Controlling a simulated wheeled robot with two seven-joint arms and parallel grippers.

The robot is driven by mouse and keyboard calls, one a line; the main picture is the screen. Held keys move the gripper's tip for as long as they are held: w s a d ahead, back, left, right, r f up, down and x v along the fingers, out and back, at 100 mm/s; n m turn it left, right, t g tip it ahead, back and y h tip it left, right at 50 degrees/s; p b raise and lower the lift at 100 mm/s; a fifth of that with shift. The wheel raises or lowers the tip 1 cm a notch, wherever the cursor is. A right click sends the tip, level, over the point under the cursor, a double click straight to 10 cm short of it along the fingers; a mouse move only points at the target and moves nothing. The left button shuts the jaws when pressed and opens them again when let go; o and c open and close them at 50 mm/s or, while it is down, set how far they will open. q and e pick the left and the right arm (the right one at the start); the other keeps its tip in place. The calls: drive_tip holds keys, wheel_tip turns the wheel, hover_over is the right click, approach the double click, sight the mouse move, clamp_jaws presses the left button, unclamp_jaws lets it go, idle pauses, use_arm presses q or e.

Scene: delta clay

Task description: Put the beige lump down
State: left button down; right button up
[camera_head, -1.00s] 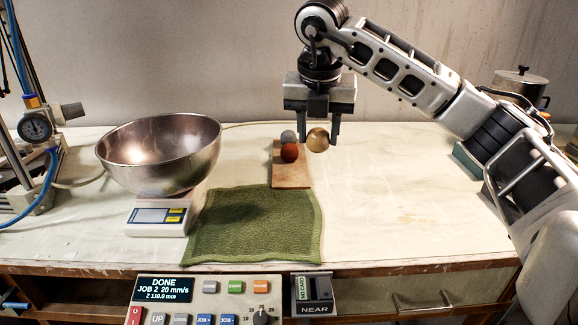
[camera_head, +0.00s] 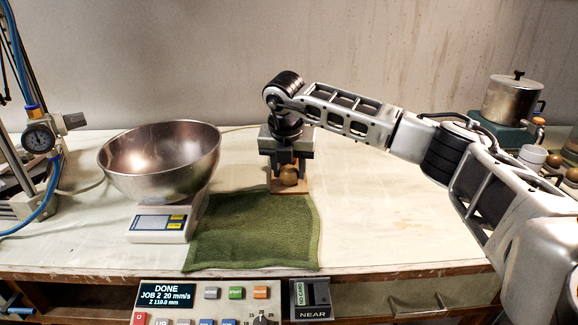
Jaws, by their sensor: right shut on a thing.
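My right gripper (camera_head: 287,172) is low over the wooden board (camera_head: 275,187) behind the green cloth, fingers pointing down. It is shut on the beige lump (camera_head: 289,176), a round tan ball low between the fingers. I cannot tell whether the lump touches the board. The red and grey lumps seen on the board earlier are now hidden by the gripper and the beige lump. My left gripper is not in view.
A steel bowl (camera_head: 160,160) sits on a scale (camera_head: 158,225) at left. A green cloth (camera_head: 255,235) lies in front of the board. A lidded pot (camera_head: 512,100) stands at the back right. The table right of the board is clear.

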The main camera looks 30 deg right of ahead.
drive_tip(key=shift+f, duration=0.1)
drive_tip(key=o, duration=1.1)
drive_tip(key=shift+r, duration=0.25)
drive_tip(key=v, duration=1.2)
drive_tip(key=shift+f, duration=0.15)
